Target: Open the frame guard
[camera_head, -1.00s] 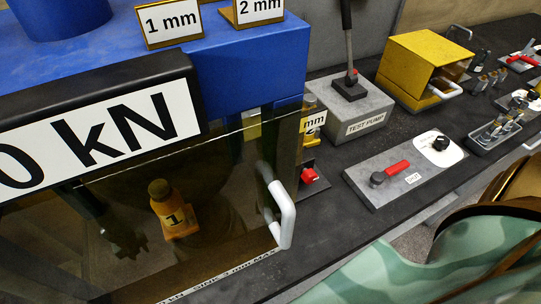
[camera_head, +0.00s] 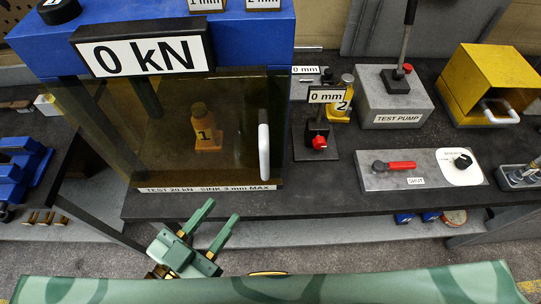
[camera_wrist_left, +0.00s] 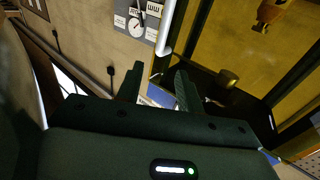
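The frame guard (camera_head: 165,150) is a tinted see-through panel on the front of the blue press frame (camera_head: 265,40). It looks closed. Its white upright handle (camera_head: 264,152) is at the right edge. Behind the panel stands an orange jack marked 1 (camera_head: 207,140). My left gripper (camera_head: 219,211) is open and empty, below and in front of the guard, apart from the handle. In the left wrist view, the open fingers (camera_wrist_left: 160,85) point toward the amber panel (camera_wrist_left: 222,45), with the white handle (camera_wrist_left: 167,28) beyond them. My right gripper is not in view.
Right of the guard are a dial gauge stand with a red knob (camera_head: 319,142), the grey test pump (camera_head: 393,97), a valve plate with a red lever (camera_head: 400,165) and a yellow box (camera_head: 484,75). A blue tool (camera_head: 22,168) lies left. The floor before the bench is open.

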